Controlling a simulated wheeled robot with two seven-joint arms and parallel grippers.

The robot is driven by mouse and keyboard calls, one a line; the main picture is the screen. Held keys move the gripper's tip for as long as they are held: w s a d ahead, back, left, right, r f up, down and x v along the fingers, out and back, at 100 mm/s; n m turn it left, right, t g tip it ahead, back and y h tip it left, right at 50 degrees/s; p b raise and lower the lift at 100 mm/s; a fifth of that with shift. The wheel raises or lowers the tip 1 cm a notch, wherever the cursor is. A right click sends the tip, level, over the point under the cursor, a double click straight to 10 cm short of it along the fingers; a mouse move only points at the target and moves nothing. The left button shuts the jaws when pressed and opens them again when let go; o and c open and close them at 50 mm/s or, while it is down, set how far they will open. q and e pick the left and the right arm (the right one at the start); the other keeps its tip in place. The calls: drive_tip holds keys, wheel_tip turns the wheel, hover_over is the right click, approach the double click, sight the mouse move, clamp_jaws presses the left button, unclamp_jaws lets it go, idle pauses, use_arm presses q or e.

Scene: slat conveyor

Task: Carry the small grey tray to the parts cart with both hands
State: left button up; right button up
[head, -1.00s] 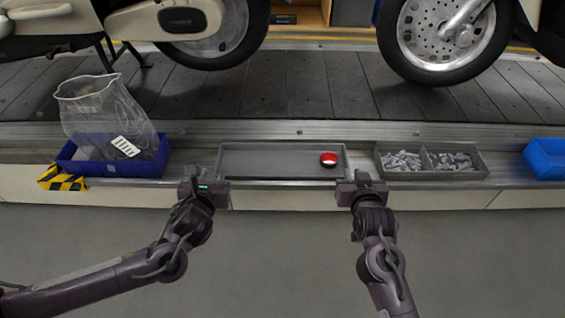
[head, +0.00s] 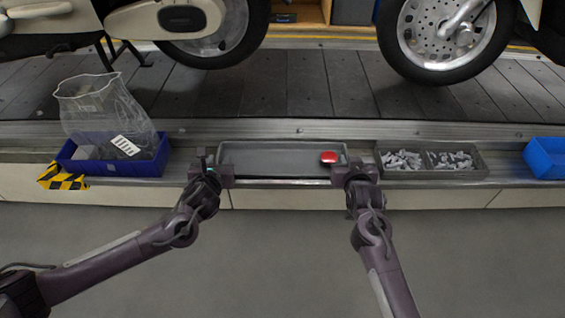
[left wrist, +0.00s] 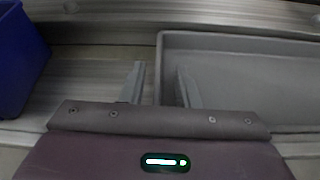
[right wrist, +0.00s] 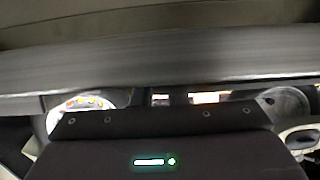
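The small grey tray (head: 270,158) lies on the ledge along the conveyor, with a round red object (head: 329,157) inside at its right end. My left gripper (head: 212,170) is at the tray's left end. In the left wrist view its two fingers (left wrist: 160,85) are apart, one each side of the tray's left wall (left wrist: 160,70), with a gap between. My right gripper (head: 352,168) is at the tray's right end; its fingers cannot be made out in the head view or the right wrist view. The parts cart is not in view.
A blue bin (head: 110,166) with a clear bag (head: 105,108) stands left of the tray. A divided grey box (head: 432,171) of metal parts sits close on the right, then another blue bin (head: 546,158). Motor scooters stand on the conveyor (head: 310,85) behind. The floor (head: 280,260) in front is clear.

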use_arm(q)
drive_tip(key=shift+c, duration=1.2)
use_arm(e)
clamp_jaws()
use_arm(q)
clamp_jaws()
drive_tip(key=shift+r, duration=0.15)
use_arm(e)
drive_tip(key=shift+r, duration=0.2)
